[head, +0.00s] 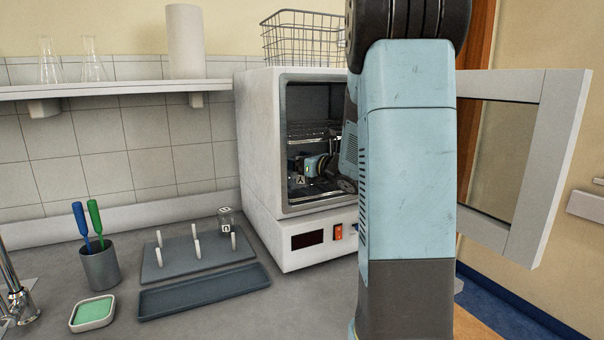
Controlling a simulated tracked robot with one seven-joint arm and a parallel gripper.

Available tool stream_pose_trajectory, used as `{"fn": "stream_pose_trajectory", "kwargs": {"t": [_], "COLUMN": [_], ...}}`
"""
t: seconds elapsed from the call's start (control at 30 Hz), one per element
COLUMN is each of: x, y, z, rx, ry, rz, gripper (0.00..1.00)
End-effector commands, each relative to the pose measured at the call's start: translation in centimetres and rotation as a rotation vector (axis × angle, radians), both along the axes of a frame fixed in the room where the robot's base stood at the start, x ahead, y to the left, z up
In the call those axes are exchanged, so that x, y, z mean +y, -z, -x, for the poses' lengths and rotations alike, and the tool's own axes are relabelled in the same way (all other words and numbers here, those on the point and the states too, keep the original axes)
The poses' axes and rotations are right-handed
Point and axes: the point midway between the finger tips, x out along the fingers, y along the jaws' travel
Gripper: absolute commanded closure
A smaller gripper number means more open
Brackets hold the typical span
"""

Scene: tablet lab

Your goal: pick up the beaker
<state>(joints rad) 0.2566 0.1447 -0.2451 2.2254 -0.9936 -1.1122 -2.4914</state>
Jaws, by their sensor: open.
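My gripper (300,179) is inside the open oven (258,150), below its wire shelf (313,130). It looks small and dark there, and my own arm covers the right part of the opening. The jaws are open. A small light mark shows near the fingertips; I cannot tell whether it is on glassware. A small clear glass vessel with dark marks (226,214), possibly a beaker, is at the back right of the grey peg rack (180,264) on the counter, well left of my gripper. I cannot make out a beaker for certain inside the oven.
The oven door (549,165) stands open at the right. A wire basket (300,40) is on the oven. A blue-grey tray (205,290), a cup with two tools (100,268) and a green sponge dish (92,313) are on the counter. Flasks (93,70) stand on the shelf.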

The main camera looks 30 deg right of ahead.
Motion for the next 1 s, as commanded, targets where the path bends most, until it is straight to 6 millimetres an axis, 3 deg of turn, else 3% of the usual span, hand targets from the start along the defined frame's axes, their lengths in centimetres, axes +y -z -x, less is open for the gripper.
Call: {"fn": "stream_pose_trajectory", "kwargs": {"t": [0.1, 0.7, 1.0], "x": [0.0, -0.04, -0.07], "y": [0.0, -0.01, -0.38], "z": [0.03, 0.06, 0.07], "rx": [0.0, 0.0, -0.001], "ry": [0.0, 0.0, 0.0], "rz": [0.0, 0.0, 0.001], "gripper": [0.12, 0.67, 0.68]}}
